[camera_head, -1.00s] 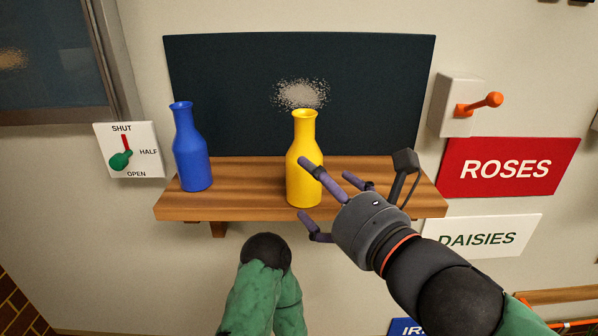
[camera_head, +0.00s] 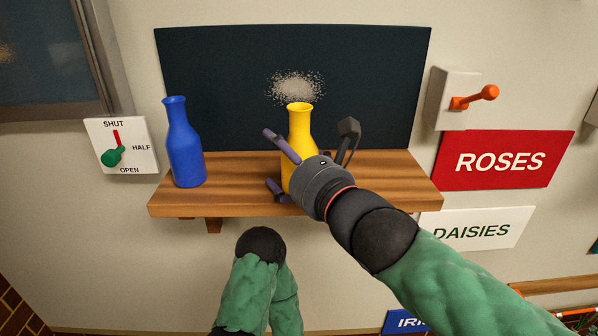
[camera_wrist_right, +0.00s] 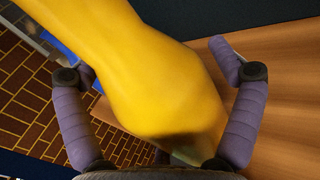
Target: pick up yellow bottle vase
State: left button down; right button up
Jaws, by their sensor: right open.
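The yellow bottle vase (camera_head: 300,124) stands upright on the wooden shelf (camera_head: 400,182), near its middle. My right gripper (camera_head: 270,162) is open, with its purple fingers spread around the vase's body. The gripper hides the vase's lower right part in the head view. In the right wrist view the yellow vase (camera_wrist_right: 160,80) fills the middle between the two fingers of the right gripper (camera_wrist_right: 160,115). A gap shows on the right side; whether the left finger touches cannot be told. My left gripper is not in view.
A blue bottle vase (camera_head: 184,145) stands at the shelf's left end, apart from the yellow one. A dark panel (camera_head: 370,90) rises behind the shelf. An orange lever (camera_head: 475,98) and a red ROSES sign (camera_head: 502,160) are on the wall at right.

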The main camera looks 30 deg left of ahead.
jog(key=shift+s+d, duration=0.1)
jog(key=shift+d, duration=0.1)
jog(key=shift+c, duration=0.8)
jog(key=c, duration=0.5)
jog(key=shift+a, duration=0.1)
jog(key=c, duration=0.7)
jog(key=shift+c, duration=0.3)
jog(key=shift+r, duration=0.1)
